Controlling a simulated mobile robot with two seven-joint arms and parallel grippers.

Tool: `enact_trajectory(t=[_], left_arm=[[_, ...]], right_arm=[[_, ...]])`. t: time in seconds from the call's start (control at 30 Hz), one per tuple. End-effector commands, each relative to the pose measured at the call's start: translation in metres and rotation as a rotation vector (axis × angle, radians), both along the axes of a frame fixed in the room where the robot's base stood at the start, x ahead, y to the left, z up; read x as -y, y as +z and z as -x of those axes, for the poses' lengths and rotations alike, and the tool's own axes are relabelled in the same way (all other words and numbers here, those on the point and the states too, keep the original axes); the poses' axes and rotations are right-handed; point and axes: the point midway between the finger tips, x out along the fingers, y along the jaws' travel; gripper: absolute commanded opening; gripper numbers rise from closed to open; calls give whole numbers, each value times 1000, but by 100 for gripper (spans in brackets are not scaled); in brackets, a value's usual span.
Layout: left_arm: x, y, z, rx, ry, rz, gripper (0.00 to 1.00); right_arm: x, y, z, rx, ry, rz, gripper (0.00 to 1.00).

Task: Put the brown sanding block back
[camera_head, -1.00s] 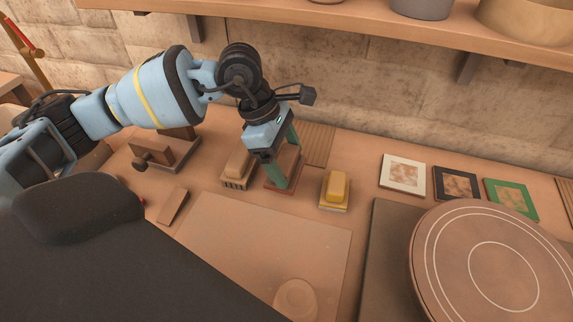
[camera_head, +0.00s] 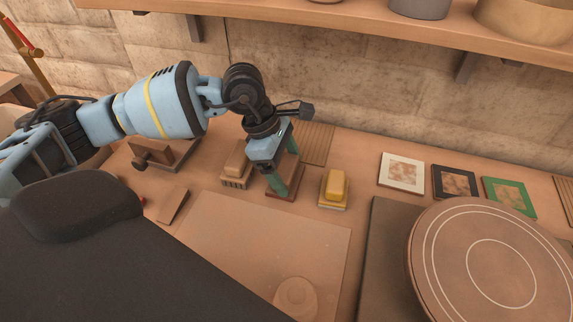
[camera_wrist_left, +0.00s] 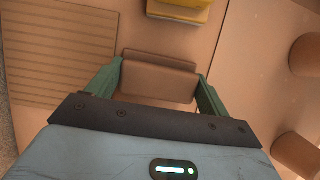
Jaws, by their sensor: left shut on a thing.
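The brown sanding block (camera_wrist_left: 158,82) is between the green fingers of my left gripper (camera_wrist_left: 160,76) in the left wrist view. My left gripper (camera_head: 286,178) is shut on it in the head view, pointing down at the bench. A reddish-brown base (camera_head: 288,193) shows low around the fingertips there; I cannot tell whether it touches the bench. The fingers hide much of the block in the head view. My right gripper is not in view.
A tan block with a ridged base (camera_head: 236,167) stands close left of the gripper, and a yellow block (camera_head: 335,186) to its right. A ribbed mat (camera_head: 318,143) lies behind. A pale board (camera_head: 260,235) lies in front, and a round turntable (camera_head: 490,265) at right.

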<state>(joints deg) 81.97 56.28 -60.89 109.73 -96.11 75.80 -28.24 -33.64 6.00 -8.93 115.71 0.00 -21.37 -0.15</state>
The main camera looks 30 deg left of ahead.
Motion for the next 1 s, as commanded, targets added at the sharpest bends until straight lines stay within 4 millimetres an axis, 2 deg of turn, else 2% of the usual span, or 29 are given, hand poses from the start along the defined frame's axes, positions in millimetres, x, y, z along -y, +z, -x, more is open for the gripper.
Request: enact_trajectory(t=[0.03, 0.17, 0.43, 0.63, 0.8, 1.0], left_arm=[[0, -2, 0, -1, 0, 0, 82], [0, -1, 0, -1, -1, 0, 99], [0, 1, 0, 0, -1, 0, 100], [-7, 20, 1, 3, 0, 0, 100], [-20, 52, 4, 4, 0, -1, 100], [-64, 45, 17, -5, 5, -4, 100]], right_arm=[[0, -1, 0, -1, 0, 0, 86], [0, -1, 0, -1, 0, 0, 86], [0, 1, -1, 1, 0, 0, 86], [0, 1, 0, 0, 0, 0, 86], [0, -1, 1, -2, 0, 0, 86], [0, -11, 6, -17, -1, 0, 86]])
